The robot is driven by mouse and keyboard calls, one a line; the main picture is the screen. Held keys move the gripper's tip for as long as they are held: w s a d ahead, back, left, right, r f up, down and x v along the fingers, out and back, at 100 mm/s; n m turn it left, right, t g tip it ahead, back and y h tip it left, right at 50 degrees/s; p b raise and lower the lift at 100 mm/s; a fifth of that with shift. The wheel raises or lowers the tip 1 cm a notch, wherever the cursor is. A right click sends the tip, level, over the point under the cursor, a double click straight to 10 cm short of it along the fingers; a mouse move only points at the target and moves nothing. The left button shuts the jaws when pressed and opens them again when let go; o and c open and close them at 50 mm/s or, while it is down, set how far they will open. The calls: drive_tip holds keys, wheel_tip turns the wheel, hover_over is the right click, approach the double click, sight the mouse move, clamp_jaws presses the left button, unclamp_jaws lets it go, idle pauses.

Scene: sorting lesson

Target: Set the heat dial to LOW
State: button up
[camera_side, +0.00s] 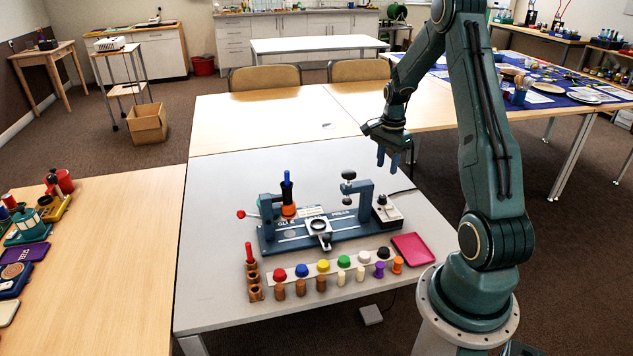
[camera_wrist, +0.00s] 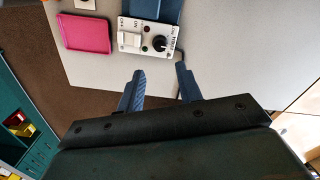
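The heat dial (camera_wrist: 159,43) is a black round knob on a small white control box (camera_wrist: 150,51). The box also bears a white ON/OFF rocker switch (camera_wrist: 129,40) and a small red light. In the side view the box (camera_side: 392,218) stands at the right end of the blue press, with the dial (camera_side: 382,200) on top. The dial's pointer and markings are too small to read. My gripper (camera_side: 387,161) is above and behind the box, pointing down. In the wrist view my gripper (camera_wrist: 160,72) is open and empty, its two blue fingers apart and clear of the dial.
The blue press (camera_side: 330,232) with its upright posts stands left of the box. A pink tray (camera_side: 413,249) lies in front of the box. A row of coloured knobbed stamps (camera_side: 323,266) runs along the table front. The grey table behind the press is clear.

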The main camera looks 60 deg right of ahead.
sight(383, 196)
wheel_tip(383, 196, down, 11)
idle(0.5)
drive_tip(key=c, duration=0.7)
drive_tip(key=shift+n, duration=0.3)
drive_tip(key=n, duration=0.9)
drive_tip(key=shift+r, duration=0.1)
idle(0.3)
